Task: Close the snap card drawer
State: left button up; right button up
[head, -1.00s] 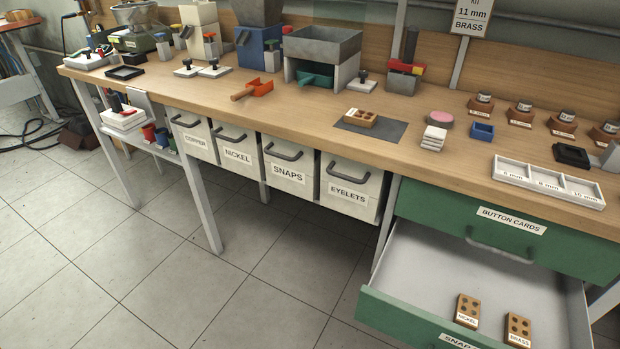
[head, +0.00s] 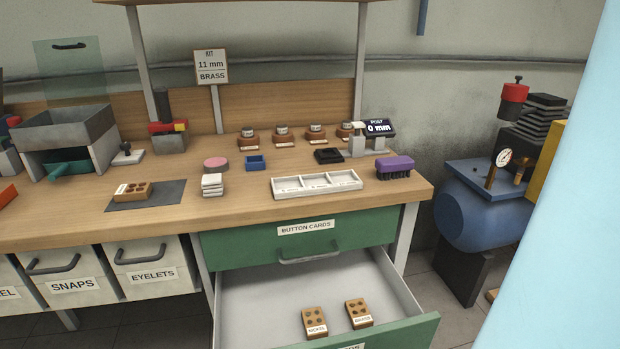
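The snap card drawer (head: 408,331) is the lower green drawer under the bench and stands pulled open. Its label is cut by the bottom edge of the head view, with only the end of it showing. Two brown cards with holes lie inside, one labelled nickel (head: 314,321) and one that appears labelled brass (head: 359,312). The green button cards drawer (head: 303,243) above it is shut, with a grey bar handle. Neither of my grippers is in view.
The wooden bench (head: 230,212) holds a white three-part tray (head: 316,184), a purple brush (head: 395,167) and other small items. White bins (head: 153,270) hang left of the drawers. A blue compressor (head: 485,205) stands at right. A pale blue surface fills the far right.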

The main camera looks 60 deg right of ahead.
aim_at(258, 306)
jog(key=z, duration=1.85)
